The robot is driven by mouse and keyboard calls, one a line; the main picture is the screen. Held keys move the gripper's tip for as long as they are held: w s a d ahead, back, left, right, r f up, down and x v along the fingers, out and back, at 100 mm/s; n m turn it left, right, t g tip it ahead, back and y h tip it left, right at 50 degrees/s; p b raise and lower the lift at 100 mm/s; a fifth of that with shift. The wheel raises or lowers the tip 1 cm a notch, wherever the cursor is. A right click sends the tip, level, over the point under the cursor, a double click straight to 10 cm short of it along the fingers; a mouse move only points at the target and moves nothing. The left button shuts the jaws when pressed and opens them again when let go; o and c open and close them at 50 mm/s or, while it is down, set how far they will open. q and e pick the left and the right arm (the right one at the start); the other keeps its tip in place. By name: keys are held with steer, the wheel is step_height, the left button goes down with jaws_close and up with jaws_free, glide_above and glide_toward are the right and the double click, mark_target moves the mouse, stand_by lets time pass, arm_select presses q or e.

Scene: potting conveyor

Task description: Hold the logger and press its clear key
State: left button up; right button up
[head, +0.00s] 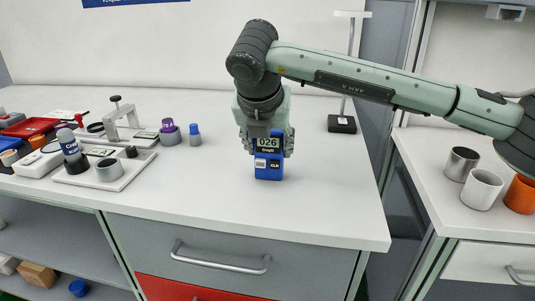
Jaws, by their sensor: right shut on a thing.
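The logger (268,171) is a small blue device, upright over the white bench near the middle of the head view. Its display reads 026, and below it are a white label and a dark key marked CLR (275,164). My right gripper (268,148) comes down from above and is shut on the upper part of the logger, with its fingers at the two sides. I cannot tell whether the logger's base touches the bench. My left gripper is not in view.
A lamp-like stand (341,124) is behind right. Cups, including a white one (482,190), sit far right. Bench front is clear.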

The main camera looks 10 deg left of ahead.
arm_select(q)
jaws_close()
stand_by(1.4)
